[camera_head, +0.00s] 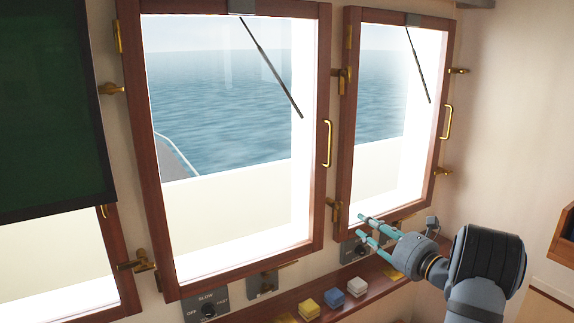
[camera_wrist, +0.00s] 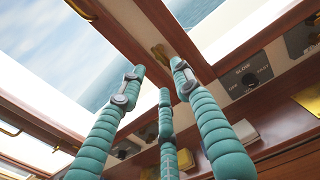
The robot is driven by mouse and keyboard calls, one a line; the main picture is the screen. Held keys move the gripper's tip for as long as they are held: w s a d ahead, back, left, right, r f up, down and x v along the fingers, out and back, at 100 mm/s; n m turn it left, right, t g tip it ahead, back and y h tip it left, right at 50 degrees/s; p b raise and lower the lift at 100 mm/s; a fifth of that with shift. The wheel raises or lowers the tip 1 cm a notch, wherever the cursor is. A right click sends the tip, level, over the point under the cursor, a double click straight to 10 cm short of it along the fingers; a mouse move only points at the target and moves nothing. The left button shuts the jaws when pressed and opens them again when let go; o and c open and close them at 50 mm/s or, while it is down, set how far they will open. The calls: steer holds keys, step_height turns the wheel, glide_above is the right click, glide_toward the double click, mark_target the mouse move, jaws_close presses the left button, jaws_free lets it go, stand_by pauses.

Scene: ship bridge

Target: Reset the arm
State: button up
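My arm reaches in from the lower right of the head view. My gripper (camera_head: 366,228) has teal fingers and is held in front of the lower part of the right window, above the console ledge. In the wrist view the teal fingers of my gripper (camera_wrist: 158,90) are spread apart with nothing between them. Beyond them show the window frame and a brass latch (camera_wrist: 161,54). Whether the fingertips touch the window frame cannot be told.
The wooden ledge (camera_head: 283,305) runs below the windows. It carries a yellow button (camera_head: 308,310), a blue button (camera_head: 334,298) and a white button (camera_head: 356,287). A wiper dial panel (camera_head: 208,306) sits under the middle window (camera_head: 235,140). A dark green screen (camera_head: 50,110) hangs at the left.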

mark_target(342, 211)
steer(key=x, duration=0.9)
steer(key=shift+w+a, duration=0.25)
steer(key=shift+a, duration=0.1)
steer(key=p, duration=0.1)
steer(key=m+p, duration=0.1)
steer(key=p, duration=0.1)
steer(key=shift+w+a+r+m, duration=0.2)
steer(key=shift+w+m, duration=0.1)
steer(key=shift+s+d+f+m+p, duration=0.1)
steer(key=shift+s+f+m+p, duration=0.15)
steer(key=shift+m+p, duration=0.8)
steer(key=shift+w, duration=0.1)
steer(key=shift+d+f, duration=0.1)
